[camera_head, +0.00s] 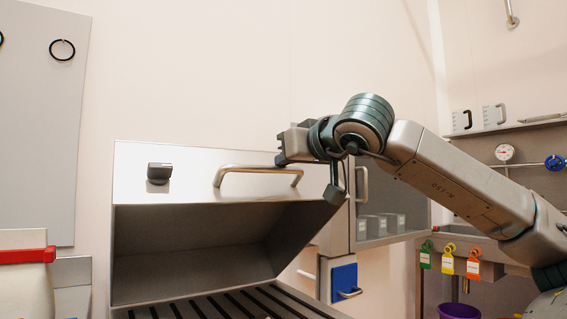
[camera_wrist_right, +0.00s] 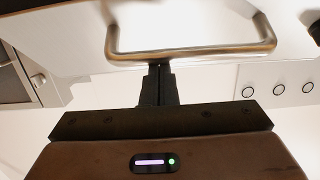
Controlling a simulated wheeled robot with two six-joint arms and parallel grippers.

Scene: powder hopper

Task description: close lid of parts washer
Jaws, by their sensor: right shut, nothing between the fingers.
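The parts washer's lid (camera_head: 200,178) is a pale metal hood, raised, with the dark inside of the washer showing below it. A bar handle (camera_head: 235,168) runs along its front face. In the right wrist view the handle (camera_wrist_right: 225,50) crosses the top, with the lid's pale face (camera_wrist_right: 180,30) behind it. My right gripper (camera_head: 281,160) is at the right part of the handle. In the wrist view its fingers (camera_wrist_right: 158,72) are shut and empty, with their tips at the bar; I cannot tell whether they touch it. My left gripper is out of view.
A slatted grate (camera_head: 235,303) lies below the lid. A grey cabinet (camera_head: 390,215) stands right behind my arm. Coloured tags (camera_head: 448,259) hang on the bench at right. A white container with a red band (camera_head: 25,256) stands at left.

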